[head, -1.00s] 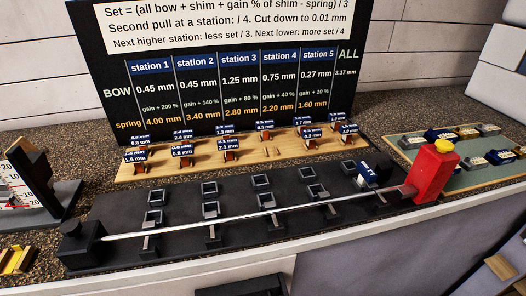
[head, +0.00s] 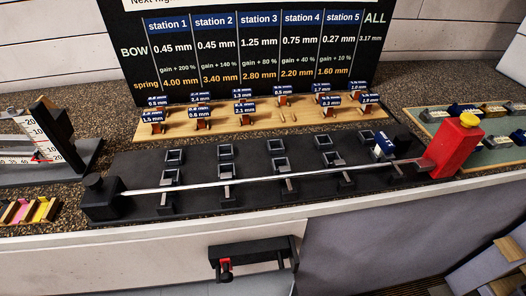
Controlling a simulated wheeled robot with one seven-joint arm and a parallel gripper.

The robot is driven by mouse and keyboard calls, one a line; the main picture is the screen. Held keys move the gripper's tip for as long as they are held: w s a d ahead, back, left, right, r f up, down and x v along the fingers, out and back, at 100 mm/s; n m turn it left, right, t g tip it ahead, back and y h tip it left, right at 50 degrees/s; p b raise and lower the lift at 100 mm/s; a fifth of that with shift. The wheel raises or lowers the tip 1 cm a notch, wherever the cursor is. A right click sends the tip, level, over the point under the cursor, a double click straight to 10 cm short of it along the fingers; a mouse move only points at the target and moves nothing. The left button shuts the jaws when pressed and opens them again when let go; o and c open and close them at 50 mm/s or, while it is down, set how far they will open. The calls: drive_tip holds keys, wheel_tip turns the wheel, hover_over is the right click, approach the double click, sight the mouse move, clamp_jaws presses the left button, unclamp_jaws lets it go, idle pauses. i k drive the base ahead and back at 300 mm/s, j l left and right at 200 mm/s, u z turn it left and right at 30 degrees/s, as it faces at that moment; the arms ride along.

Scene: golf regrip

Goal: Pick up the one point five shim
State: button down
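The 1.5 mm shim (head: 157,129) is a small copper-brown piece under a blue label reading 1.5 mm. It stands at the left end of the front row on the wooden shim board (head: 240,130). A 0.6 mm shim (head: 202,125) stands to its right, and another labelled shim is close behind it.
A black fixture (head: 130,165) with a long silver rod (head: 270,178) lies in front of the shim board. A red block (head: 455,148) with a yellow knob is at its right end. A black gauge (head: 60,140) stands left. The sign board (head: 130,75) rises behind.

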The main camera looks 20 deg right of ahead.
sight(155, 117)
drive_tip(key=i+j, duration=0.1)
drive_tip(key=j, duration=0.3)
drive_tip(key=i+j, duration=0.1)
drive_tip(key=j, duration=0.3)
drive_tip(key=i+j, duration=0.1)
drive_tip(key=j, duration=0.35)
